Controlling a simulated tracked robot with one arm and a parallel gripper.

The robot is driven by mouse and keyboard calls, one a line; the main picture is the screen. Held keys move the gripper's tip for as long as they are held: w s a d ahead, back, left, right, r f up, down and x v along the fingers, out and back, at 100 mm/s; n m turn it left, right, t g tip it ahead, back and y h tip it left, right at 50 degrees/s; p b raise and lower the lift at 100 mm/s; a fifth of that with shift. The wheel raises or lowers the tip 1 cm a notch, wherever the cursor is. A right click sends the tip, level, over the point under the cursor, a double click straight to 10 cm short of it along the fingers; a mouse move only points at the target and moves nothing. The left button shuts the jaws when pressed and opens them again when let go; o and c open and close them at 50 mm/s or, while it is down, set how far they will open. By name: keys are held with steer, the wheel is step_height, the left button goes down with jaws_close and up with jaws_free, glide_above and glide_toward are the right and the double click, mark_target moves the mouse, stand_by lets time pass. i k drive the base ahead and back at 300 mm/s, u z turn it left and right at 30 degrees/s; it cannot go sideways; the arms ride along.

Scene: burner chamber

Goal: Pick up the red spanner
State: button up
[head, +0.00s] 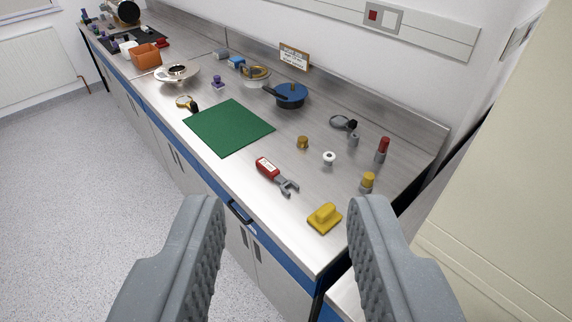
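The red spanner (277,175) lies flat on the steel worktop, right of the green mat's near corner. Its red handle with a pale label points to the upper left and its grey open jaw to the lower right. My gripper (288,212) is wide open and empty at the bottom of the view. Its two grey ridged fingers stand apart on either side of the spanner in the picture, nearer to the camera. The spanner is fully visible and nothing touches it.
A yellow block (325,218) sits close to the spanner's jaw. A brass knob (302,142), a white knob (329,158), a yellow-topped part (367,182) and a red-topped part (382,150) stand nearby. The green mat (229,127) is bare. A cream panel (500,200) rises at right.

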mark_target(271, 170)
steer(key=u, duration=2.05)
steer(key=i, duration=2.6)
steer(key=z, duration=2.35)
